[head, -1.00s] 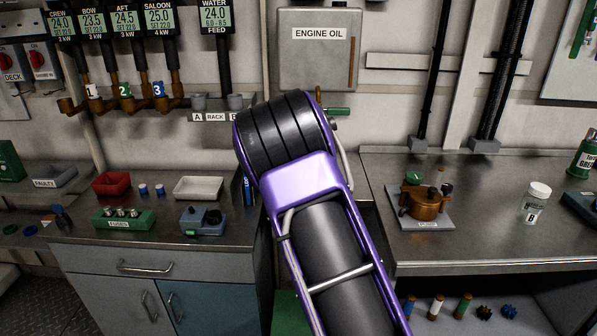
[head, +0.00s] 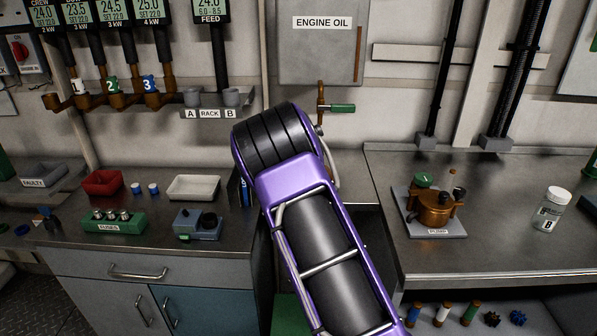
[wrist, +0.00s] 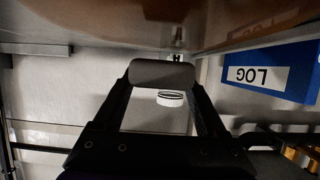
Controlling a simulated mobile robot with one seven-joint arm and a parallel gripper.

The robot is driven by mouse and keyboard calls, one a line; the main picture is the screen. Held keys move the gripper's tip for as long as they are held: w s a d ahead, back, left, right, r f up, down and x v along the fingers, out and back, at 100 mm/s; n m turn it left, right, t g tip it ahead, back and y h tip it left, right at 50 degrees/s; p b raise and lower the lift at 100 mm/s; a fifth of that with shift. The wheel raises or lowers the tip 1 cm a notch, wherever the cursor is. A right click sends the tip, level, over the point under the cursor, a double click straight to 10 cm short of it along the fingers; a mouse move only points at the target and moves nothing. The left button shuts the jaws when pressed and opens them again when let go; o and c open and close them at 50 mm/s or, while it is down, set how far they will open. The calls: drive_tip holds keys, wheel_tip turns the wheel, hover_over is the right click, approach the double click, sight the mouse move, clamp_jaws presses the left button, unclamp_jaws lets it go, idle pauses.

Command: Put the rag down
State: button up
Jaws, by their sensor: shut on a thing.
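In the wrist view, the two dark fingers of my gripper (wrist: 163,88) close on a grey, round-cornered piece, which I take to be the rag (wrist: 162,72). It spans the space between the fingertips. A blurred brownish surface fills the top edge of this upside-down view, close to the rag; I cannot tell whether they touch. In the head view, my purple and black arm reaches toward the gap between the benches and hides the gripper and rag.
A white ribbed cap (wrist: 172,99) shows beyond the fingers, and a blue LOG book (wrist: 272,73) is at the right. The left bench holds a fuse block (head: 113,222), a white tray (head: 194,187) and a red bin (head: 102,183). The right bench (head: 500,215) has a pump (head: 436,207) and a white-capped bottle (head: 549,210).

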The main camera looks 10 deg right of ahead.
wheel_tip(320, 180, down, 3)
drive_tip(key=shift+r, duration=0.15)
drive_tip(key=shift+f+b, duration=0.3)
drive_tip(key=shift+b, duration=0.15)
drive_tip(key=o, duration=1.3)
drive_tip(key=shift+c, duration=0.2)
drive_tip(key=shift+r+p, duration=0.55)
drive_tip(key=shift+p, duration=0.15)
drive_tip(key=v, duration=1.2)
drive_tip(key=shift+f, duration=0.1)
